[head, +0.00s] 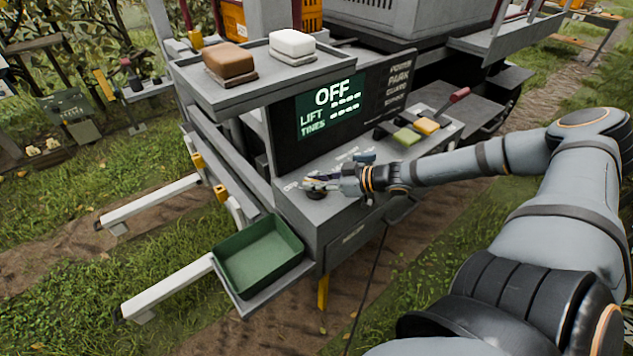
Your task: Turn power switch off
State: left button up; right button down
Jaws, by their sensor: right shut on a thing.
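The power switch (316,194) is a dark round knob at the left end of the grey control panel (345,207). My right gripper (318,184) is shut on it, reaching in from the right, and its fingers cover most of the knob. The display (331,104) above the panel reads OFF in large letters, with LIFT and TINES lines below. My left gripper is not in view.
A green button (407,137), a yellow button (426,126) and a red-handled lever (452,101) are on the panel's right part. A green tray (262,281) sits low at the front left. A shelf (262,95) with brown and white blocks overhangs the display.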

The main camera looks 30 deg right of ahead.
jog(key=c, duration=1.2)
grip_release()
jog(key=shift+f, duration=0.15)
